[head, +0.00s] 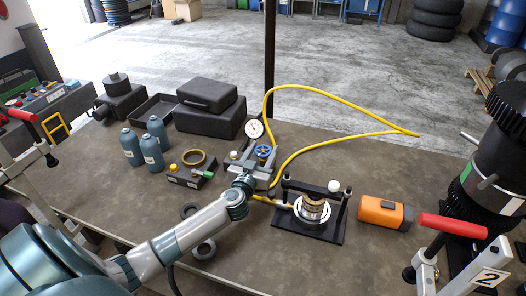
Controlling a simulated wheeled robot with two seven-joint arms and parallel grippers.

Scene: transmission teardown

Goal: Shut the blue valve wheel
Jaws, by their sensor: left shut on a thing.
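The blue valve wheel (264,150) is small in the head view, just right of a white round gauge (254,129), near the middle of the workbench. My left arm reaches in from the lower left, and my left gripper (261,160) is at the wheel, shut on it. The fingertips are small here and the wheel's lower side is partly covered. How far the wheel is turned cannot be told. My right gripper is not in view.
A yellow hose (345,103) loops across the bench. A black press frame (313,218) and an orange tool (385,213) are to the right. Teal bottles (131,147) and black cases (209,118) are to the left. A dark post (270,60) rises behind the gauge.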

